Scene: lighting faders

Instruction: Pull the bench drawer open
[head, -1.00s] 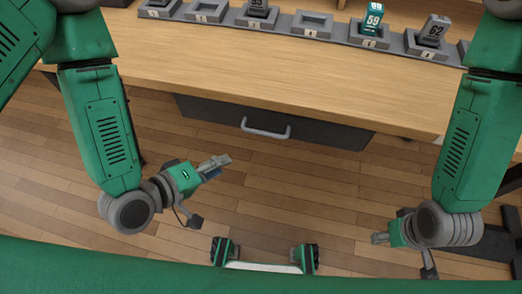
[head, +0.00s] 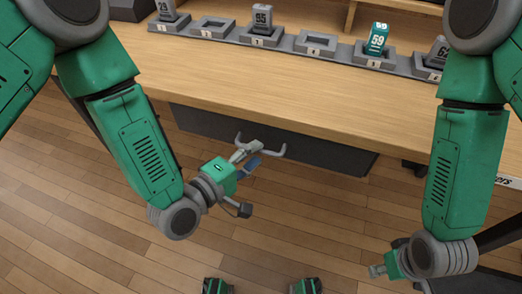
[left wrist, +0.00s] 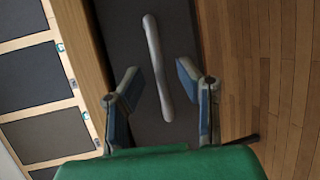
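The bench drawer (head: 340,158) is a dark grey front under the wooden bench top, and it looks closed. Its light grey bar handle (head: 268,149) is partly hidden by my left gripper (head: 250,158) in the head view. In the left wrist view the handle (left wrist: 157,70) runs lengthwise between the two fingers of my left gripper (left wrist: 158,92), with gaps on both sides. The fingers are open and do not hold it. My right gripper (head: 378,268) is low at the right, away from the drawer; its finger opening is too small to judge.
The wooden bench top (head: 280,85) has a grey rack (head: 285,43) with numbered slots along its back, some holding numbered blocks such as a teal one (head: 377,40). Wooden floor (head: 90,220) lies open in front. A dark frame (head: 495,240) stands at the lower right.

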